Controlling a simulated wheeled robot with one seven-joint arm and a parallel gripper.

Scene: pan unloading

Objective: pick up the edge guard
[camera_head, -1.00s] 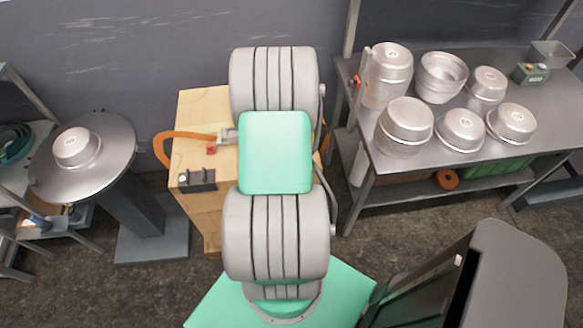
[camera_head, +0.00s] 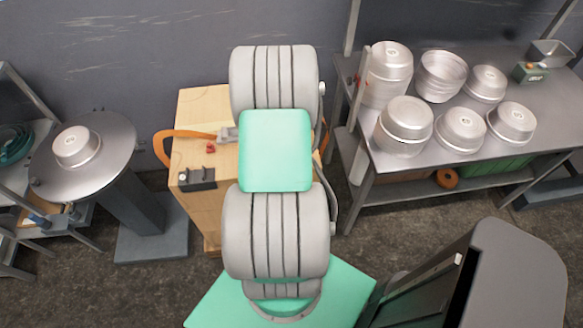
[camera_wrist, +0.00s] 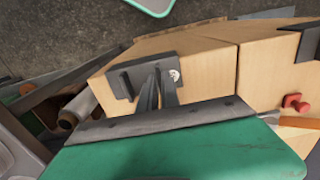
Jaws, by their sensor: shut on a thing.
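The edge guard (camera_wrist: 122,83), a dark grey angled piece with a pale round spot at one end, shows in the wrist view against the wooden crate (camera_wrist: 203,66). My gripper (camera_wrist: 160,82) has its two dark fingers close together, shut on the guard. I cannot tell whether the guard touches the crate. In the head view, my arm hides both gripper and guard.
A round table with a pan (camera_head: 76,146) stands left. A metal bench (camera_head: 470,170) with several pans stands right.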

